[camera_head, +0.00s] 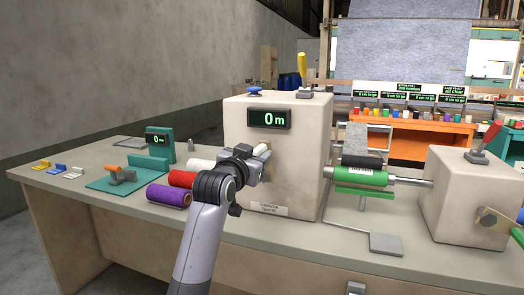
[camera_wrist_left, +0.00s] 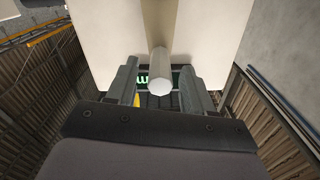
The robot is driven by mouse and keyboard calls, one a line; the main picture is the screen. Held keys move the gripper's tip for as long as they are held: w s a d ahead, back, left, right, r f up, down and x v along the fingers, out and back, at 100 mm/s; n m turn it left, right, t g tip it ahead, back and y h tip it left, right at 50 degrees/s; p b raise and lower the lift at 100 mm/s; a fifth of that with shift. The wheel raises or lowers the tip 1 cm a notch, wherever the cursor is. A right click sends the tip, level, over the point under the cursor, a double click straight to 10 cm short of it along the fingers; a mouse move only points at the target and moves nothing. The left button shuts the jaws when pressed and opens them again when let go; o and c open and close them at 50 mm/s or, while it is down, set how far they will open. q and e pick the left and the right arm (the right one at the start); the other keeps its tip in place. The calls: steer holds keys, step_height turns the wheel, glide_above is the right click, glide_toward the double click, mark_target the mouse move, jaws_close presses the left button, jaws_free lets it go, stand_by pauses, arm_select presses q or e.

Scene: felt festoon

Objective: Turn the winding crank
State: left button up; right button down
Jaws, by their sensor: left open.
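A large beige winding box (camera_head: 290,130) stands on the bench with a display (camera_head: 269,119) reading 0 m. A pale cylindrical handle, seemingly the winding crank's grip (camera_head: 262,150), sticks out from its front face. My left gripper (camera_head: 256,163) is open at this handle, and my arm hides part of the box front. In the left wrist view the round-ended handle (camera_wrist_left: 159,72) lies between the two spread fingers (camera_wrist_left: 158,88), with gaps on both sides. The crank's arm is mostly hidden. My right gripper is not in view.
Purple (camera_head: 169,195) and red (camera_head: 182,179) spools lie left of my arm. A teal stand (camera_head: 159,146) with its own display is further left. A green roller (camera_head: 357,177) spans right to a second beige box (camera_head: 469,195). A grey pedal-like plate (camera_head: 386,244) sits at front right.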

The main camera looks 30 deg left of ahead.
arm_select(q)
steer(key=shift+x, duration=2.05)
jaws_close()
